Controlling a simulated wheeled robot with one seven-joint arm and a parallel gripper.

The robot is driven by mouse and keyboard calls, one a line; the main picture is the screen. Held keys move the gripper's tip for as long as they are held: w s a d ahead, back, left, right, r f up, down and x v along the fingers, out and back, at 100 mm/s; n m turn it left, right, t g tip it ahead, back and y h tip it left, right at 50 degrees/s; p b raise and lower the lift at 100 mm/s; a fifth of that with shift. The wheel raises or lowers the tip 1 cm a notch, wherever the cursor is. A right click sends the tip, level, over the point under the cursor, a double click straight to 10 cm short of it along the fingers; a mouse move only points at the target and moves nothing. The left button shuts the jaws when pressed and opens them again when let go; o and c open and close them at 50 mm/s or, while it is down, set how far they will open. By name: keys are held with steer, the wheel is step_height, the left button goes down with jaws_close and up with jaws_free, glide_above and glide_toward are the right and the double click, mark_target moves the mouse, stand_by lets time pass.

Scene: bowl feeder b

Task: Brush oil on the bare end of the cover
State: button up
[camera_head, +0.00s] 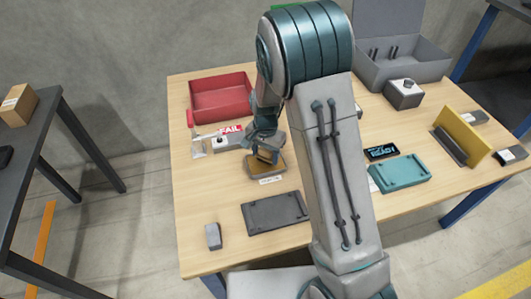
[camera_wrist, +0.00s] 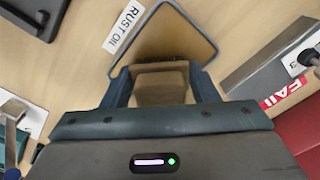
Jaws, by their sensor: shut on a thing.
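My gripper (camera_head: 266,150) is low over a small oil tray (camera_head: 279,171) on the table. A dark grey plate (camera_head: 275,213) and a teal plate (camera_head: 402,172) lie flat; I cannot tell which is the cover, and no bare end stands out.
A red bin (camera_head: 220,97) and a grey block with a "FAIL" sign (camera_head: 231,129) stand behind the tray. A dark display (camera_head: 381,151), a yellow upright plate (camera_head: 462,137) and an open grey box (camera_head: 404,68) are rightward. A small grey block (camera_head: 213,236) lies at front left.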

steer(key=shift+f+b, duration=0.3)
steer(key=shift+f, duration=0.25)
stand_by(1.4)
steer(key=shift+r+p, duration=2.8)
steer(key=shift+r, duration=0.75)
steer(key=s+d+r+n+p, duration=0.1)
steer(key=d+r+n+p, duration=0.5)
steer(key=d+p, duration=0.4)
steer(key=shift+s+d+r+n, duration=0.2)
steer(key=shift+s+r+n, duration=0.05)
steer(key=shift+s+n, duration=0.15)
